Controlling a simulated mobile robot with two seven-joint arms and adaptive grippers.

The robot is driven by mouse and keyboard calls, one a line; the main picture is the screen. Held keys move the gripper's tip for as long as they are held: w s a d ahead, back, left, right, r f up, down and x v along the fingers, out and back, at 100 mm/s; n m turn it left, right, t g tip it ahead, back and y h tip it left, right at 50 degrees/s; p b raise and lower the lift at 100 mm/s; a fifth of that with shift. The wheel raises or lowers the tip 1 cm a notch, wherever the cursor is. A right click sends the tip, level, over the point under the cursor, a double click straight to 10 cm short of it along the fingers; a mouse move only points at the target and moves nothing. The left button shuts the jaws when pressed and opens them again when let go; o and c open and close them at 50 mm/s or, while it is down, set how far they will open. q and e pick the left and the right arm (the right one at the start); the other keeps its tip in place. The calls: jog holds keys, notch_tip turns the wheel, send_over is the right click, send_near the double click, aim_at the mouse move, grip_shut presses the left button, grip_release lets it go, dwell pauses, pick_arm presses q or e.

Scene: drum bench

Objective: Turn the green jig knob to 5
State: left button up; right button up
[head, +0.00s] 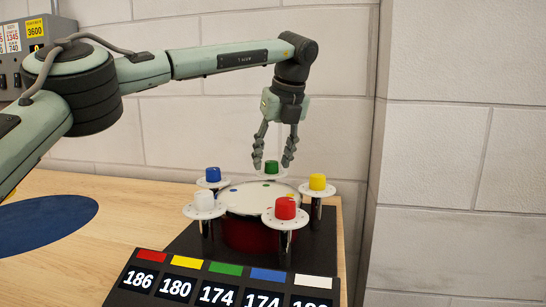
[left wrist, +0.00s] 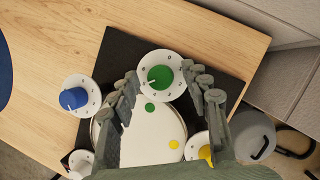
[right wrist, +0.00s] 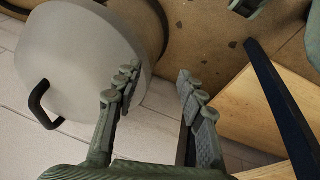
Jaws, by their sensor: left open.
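The green jig knob (head: 271,167) stands on its white numbered dial at the back of the drum jig. In the left wrist view the green knob (left wrist: 160,77) lies between the spread fingers, a little beyond the tips, with a white pointer line on it. My left gripper (head: 274,165) points down over the knob, open, its fingers on either side. I cannot tell whether they touch it. The dial's numbers (left wrist: 172,62) are too small to read surely. My right gripper (right wrist: 155,85) is open and empty, away from the jig, seen only in the right wrist view.
Blue (head: 213,174), yellow (head: 317,182), red (head: 286,208) and white (head: 204,200) knobs ring the drum (head: 245,232) closely. A number display (head: 225,283) stands in front. A wall rises close behind. A grey barrel-like container (right wrist: 75,55) is near my right gripper.

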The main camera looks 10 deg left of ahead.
pick_arm(q)
jog(key=v, duration=1.2)
jog(key=shift+a, duration=0.1)
